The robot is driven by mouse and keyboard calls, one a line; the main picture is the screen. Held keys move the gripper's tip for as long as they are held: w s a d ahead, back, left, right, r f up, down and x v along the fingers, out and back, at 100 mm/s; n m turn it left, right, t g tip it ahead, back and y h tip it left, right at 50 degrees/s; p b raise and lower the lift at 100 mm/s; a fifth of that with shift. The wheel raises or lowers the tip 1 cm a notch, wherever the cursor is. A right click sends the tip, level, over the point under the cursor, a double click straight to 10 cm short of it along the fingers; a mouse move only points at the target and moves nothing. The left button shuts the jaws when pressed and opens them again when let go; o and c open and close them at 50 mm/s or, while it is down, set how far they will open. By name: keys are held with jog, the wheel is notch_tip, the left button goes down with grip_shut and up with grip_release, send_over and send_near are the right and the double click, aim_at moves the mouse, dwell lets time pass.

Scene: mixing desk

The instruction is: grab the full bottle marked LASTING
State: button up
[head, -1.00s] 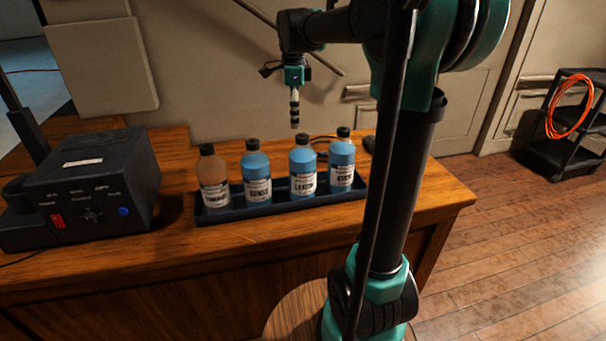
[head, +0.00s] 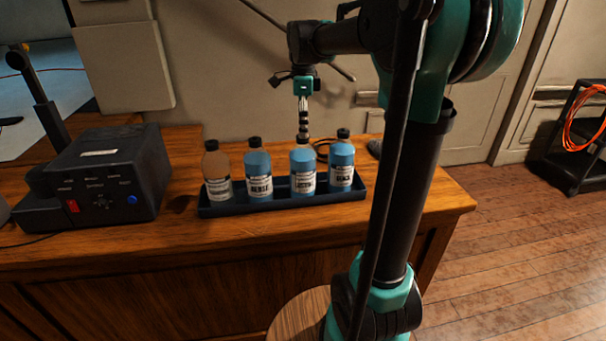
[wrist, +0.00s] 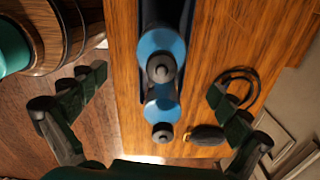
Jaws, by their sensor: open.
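The bottle marked LASTING (head: 302,165) stands upright third from the left in the tray, blue up to its shoulder, with a dark cap. In the wrist view it appears to be the upper of two blue bottles (wrist: 160,43). My gripper (head: 303,130) points down just above or behind its cap in the head view; the exact depth is hard to tell. In the wrist view the fingers of my gripper (wrist: 158,85) are spread wide on either side of the bottle row, apart from the bottles and holding nothing.
The dark tray (head: 230,209) also holds a brownish bottle (head: 216,168), a blue DENSE bottle (head: 257,167) and another blue bottle (head: 341,160) close beside LASTING. A black control box (head: 110,175) stands left. A cable loop (wrist: 256,88) lies behind the tray. The desk front is clear.

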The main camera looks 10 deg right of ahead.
aim_at(303, 160)
notch_tip(303, 160, down, 13)
jog(key=shift+w+r, duration=0.1)
jog(key=shift+r, duration=0.1)
dwell(0.4)
jog(key=shift+c, duration=0.2)
jog(key=c, duration=1.9)
